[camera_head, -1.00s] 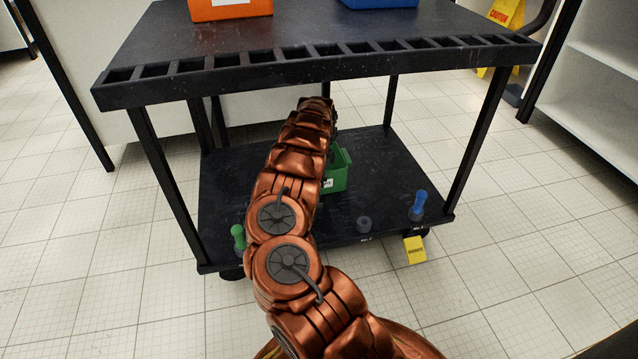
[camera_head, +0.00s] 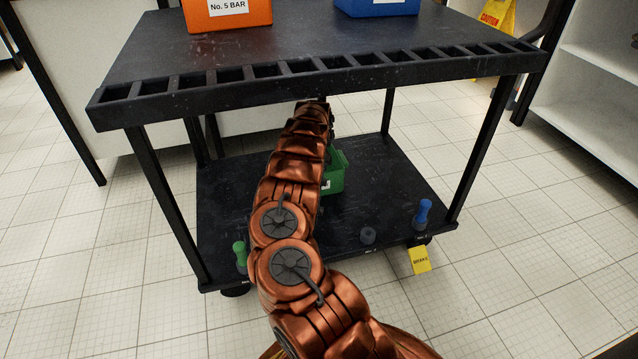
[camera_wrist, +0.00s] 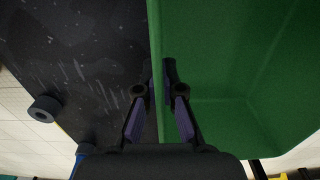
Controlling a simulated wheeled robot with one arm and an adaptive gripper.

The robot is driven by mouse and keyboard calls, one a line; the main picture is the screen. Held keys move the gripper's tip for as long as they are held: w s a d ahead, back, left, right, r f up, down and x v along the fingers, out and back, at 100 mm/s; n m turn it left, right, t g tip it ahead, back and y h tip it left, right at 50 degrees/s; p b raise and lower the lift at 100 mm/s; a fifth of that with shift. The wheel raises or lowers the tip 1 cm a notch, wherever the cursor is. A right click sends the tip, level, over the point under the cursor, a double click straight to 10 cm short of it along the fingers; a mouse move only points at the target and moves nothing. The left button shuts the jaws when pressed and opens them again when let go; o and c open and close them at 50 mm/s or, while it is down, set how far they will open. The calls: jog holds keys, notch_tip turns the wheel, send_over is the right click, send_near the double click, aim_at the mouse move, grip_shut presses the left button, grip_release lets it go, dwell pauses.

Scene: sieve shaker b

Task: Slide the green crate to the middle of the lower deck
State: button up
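The green crate (camera_head: 334,173) sits on the black lower deck (camera_head: 385,185) of the cart, partly hidden behind my arm in the head view. In the wrist view the crate (camera_wrist: 225,70) fills the right side, open side showing. My gripper (camera_wrist: 160,82) has one finger outside the crate's wall and one inside it. The fingertips are close together on the wall, and the gripper looks shut on it. In the head view the gripper is hidden by my arm and the upper deck's edge.
The upper deck (camera_head: 300,70) overhangs my arm and carries an orange bin (camera_head: 228,12) and a blue bin (camera_head: 377,5). Cart posts flank the deck.

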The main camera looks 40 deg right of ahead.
jog(key=o, duration=0.5)
notch_tip(320, 180, up, 11)
jog(key=shift+r, duration=0.5)
jog(key=shift+s, duration=0.15)
dwell(0.5)
